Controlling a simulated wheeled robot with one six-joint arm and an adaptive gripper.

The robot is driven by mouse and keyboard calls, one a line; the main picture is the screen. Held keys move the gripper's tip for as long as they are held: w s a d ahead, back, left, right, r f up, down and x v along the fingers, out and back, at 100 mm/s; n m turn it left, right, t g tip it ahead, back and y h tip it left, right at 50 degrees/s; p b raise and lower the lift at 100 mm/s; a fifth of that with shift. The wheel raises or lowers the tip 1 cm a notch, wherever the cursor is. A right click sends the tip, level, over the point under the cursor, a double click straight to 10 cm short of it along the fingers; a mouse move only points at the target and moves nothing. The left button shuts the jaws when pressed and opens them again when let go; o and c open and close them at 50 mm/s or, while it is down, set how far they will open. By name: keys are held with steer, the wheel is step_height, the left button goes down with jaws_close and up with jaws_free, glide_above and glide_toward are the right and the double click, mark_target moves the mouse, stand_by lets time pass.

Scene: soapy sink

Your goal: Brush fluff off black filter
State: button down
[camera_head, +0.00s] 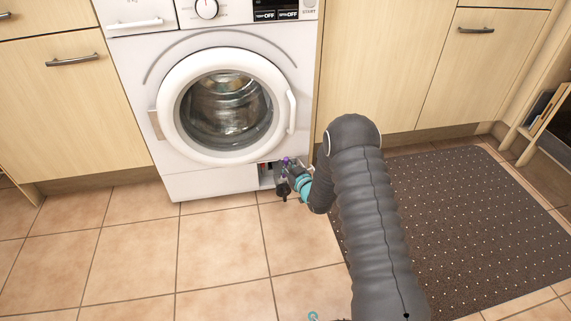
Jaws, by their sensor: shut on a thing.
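The white washing machine (215,178) stands in the middle, its round door closed. At its lower right a small hatch (265,174) is open, with a dark inside and a bit of red. My gripper (290,168) is in front of this hatch, small and partly hidden by its own links. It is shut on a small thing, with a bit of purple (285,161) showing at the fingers. A small dark piece (282,190) shows just below the gripper; I cannot tell whether it is the black filter. No brush or fluff can be made out.
Wooden cabinets (375,70) stand on both sides of the machine. A dark dotted mat (470,220) lies on the right. The tiled floor (130,245) at the left and front is clear. A shelf (545,115) stands at the far right.

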steer(key=shift+a, duration=0.15)
steer(key=shift+s+a+r, duration=0.1)
steer(key=shift+s+a, duration=0.05)
steer(key=shift+a, duration=0.35)
steer(key=shift+s+a, duration=0.15)
steer(key=shift+a, duration=0.35)
steer(key=shift+d, duration=0.1)
steer(key=shift+w+d, duration=0.2)
steer(key=shift+d, duration=0.35)
steer(key=shift+w+d, duration=0.15)
steer(key=shift+d, duration=0.35)
steer(key=shift+a, duration=0.15)
steer(key=shift+s+a+f, duration=0.1)
steer(key=shift+s+a, duration=0.1)
steer(key=shift+a, duration=0.3)
steer(key=shift+s+a+f, duration=0.1)
steer(key=shift+s+a, duration=0.1)
steer(key=shift+a, duration=0.3)
steer(key=shift+d, duration=0.1)
